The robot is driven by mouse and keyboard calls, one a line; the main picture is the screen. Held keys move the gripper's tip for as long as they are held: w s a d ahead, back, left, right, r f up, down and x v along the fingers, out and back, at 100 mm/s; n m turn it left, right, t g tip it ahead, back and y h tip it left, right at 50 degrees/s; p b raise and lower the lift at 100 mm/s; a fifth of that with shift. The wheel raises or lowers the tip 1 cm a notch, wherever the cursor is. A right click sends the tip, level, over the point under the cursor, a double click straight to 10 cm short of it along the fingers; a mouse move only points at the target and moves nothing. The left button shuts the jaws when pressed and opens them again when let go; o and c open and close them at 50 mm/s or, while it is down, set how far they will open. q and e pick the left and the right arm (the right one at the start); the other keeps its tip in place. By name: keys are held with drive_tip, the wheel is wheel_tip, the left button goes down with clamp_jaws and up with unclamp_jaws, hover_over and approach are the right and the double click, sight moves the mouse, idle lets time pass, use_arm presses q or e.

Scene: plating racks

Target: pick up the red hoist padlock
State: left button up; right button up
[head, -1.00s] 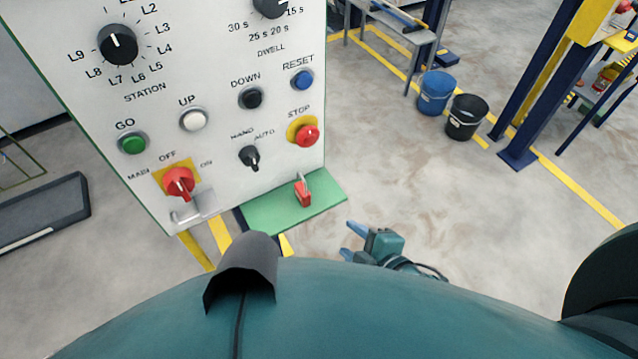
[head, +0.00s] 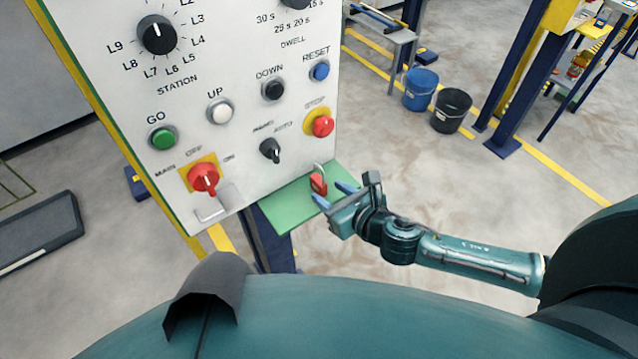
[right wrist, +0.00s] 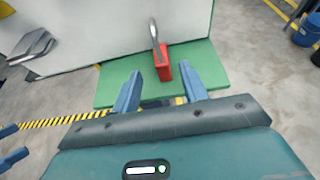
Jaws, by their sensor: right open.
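The red hoist padlock (head: 318,184) stands on the small green shelf (head: 284,212) below the control panel. In the right wrist view the padlock (right wrist: 162,66) stands upright with its grey shackle on top, on the green shelf (right wrist: 200,56). My right gripper (head: 334,193) is open and empty at the shelf's front edge, close to the padlock. In the right wrist view its two blue fingers (right wrist: 160,92) are spread, and the padlock stands beyond their tips, between them in the picture but not held.
The white control panel (head: 220,170) with knobs and buttons rises behind the shelf. A grey metal hasp (head: 216,208) sticks out at its lower left. A blue bucket (head: 420,88) and a black bucket (head: 452,110) stand on the floor at the back right.

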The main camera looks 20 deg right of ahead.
sight(325, 189)
drive_tip(key=shift+x, duration=2.95)
drive_tip(key=shift+d+f, duration=0.15)
drive_tip(key=shift+d, duration=0.05)
drive_tip(key=shift+c, duration=0.4)
clamp_jaws()
